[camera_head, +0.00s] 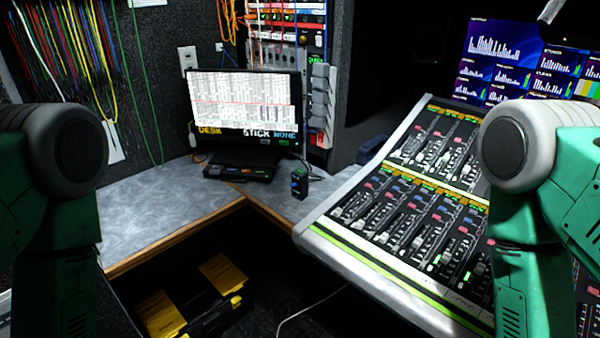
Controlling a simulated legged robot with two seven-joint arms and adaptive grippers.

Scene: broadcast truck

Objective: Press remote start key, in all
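No key can be made out clearly as the remote start key. A small black handheld device (299,183) with a bluish patch stands upright on the grey desk, right of the monitor's base. A flat black box (240,170) with small lights lies under the monitor (245,110). The monitor shows a white list and the words "DESK", "STICK" and "NONE". My arms come in at the left and right edges and bend downward. Neither gripper is in view.
A large sloped mixing console (370,263) with rows of faders fills the right. The grey desk (150,215) is bare at left, with a wooden edge. A black and yellow toolbox (222,273) sits below it. Cables (60,40) hang on the left wall.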

